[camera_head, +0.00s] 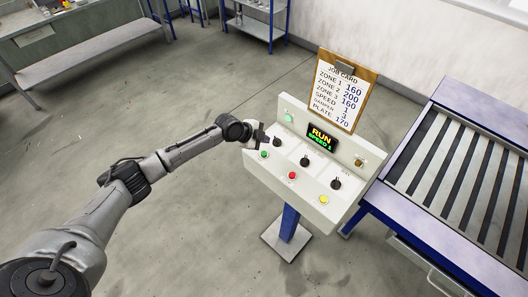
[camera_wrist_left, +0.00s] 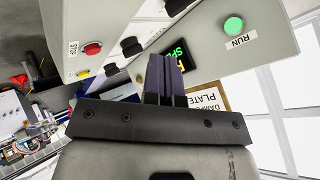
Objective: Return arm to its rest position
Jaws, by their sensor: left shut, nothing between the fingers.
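My left gripper (camera_head: 261,136) is shut and empty at the left end of the control panel (camera_head: 262,170), close to the leftmost black knob (camera_head: 277,142). Whether it touches the panel I cannot tell. In the left wrist view its fingers (camera_wrist_left: 165,77) are together, in front of the panel face. The display (camera_head: 320,138) reads RUN, SPEED 1. The green RUN lamp (camera_wrist_left: 233,25) looks lit. A green button (camera_head: 264,154), a red button (camera_head: 292,175) and a yellow button (camera_head: 324,199) line the front. My right gripper is not in view.
A job card on a clipboard (camera_head: 341,90) stands behind the panel. A roller conveyor (camera_head: 440,243) with a blue frame is at the right. A bench (camera_head: 95,60) and a blue rack (camera_head: 262,28) stand at the back. The floor around my left arm is clear.

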